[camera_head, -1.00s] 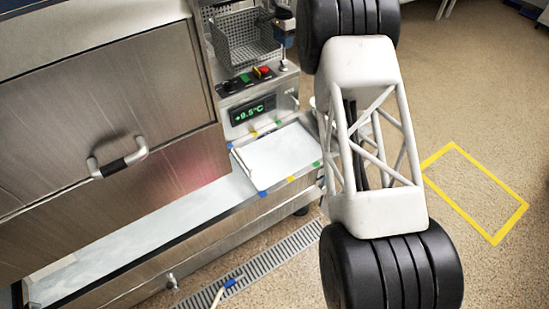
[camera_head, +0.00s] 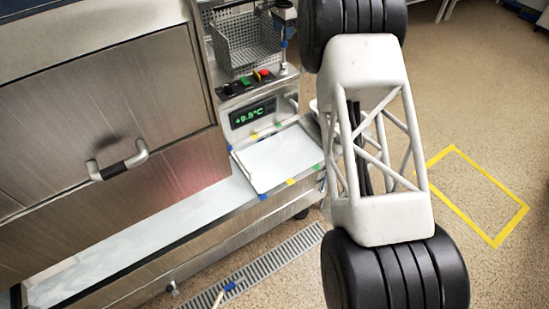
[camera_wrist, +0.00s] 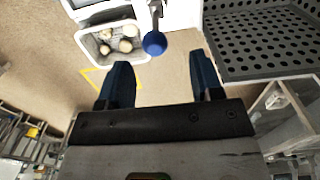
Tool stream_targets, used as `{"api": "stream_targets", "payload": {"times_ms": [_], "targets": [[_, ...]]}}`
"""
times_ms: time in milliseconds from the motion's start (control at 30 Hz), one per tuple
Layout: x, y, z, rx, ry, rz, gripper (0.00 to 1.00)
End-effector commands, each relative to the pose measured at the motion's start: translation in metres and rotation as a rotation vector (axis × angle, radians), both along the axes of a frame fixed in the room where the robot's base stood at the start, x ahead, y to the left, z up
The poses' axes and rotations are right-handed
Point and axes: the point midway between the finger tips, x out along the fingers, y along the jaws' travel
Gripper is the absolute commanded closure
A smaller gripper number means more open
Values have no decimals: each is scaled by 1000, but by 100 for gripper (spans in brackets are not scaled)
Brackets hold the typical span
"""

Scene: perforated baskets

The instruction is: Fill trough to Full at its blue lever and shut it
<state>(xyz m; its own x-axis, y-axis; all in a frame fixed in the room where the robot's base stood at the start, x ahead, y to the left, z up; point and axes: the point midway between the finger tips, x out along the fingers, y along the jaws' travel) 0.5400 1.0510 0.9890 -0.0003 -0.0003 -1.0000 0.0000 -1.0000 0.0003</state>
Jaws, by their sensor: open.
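The trough (camera_head: 120,240) is a long, pale-bottomed channel along the foot of the steel machine in the head view. The blue lever shows in the wrist view as a round blue knob (camera_wrist: 155,43) on a grey stem. A small blue tip by the wire basket in the head view (camera_head: 284,44) may be the same lever. My gripper (camera_wrist: 160,75) is open and empty; its two dark blue fingers point towards the knob, which lies beyond them and apart from them. Level marks on the trough cannot be read.
A perforated basket (camera_head: 246,42) stands above a panel with buttons and a green display (camera_head: 252,113) reading about +9.5°C. A white tray (camera_head: 283,160) with coloured marks sits at the trough's right end. A white bin (camera_wrist: 92,48) holds several round pale items. A floor drain (camera_head: 265,262) runs in front.

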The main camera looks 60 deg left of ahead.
Motion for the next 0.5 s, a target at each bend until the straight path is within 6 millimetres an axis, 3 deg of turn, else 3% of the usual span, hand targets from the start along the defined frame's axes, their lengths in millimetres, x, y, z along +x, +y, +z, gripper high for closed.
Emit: {"api": "stream_targets", "payload": {"times_ms": [233,500], "targets": [[0,0,13,1,0,0,40],[0,0,16,0,0,0,40]]}}
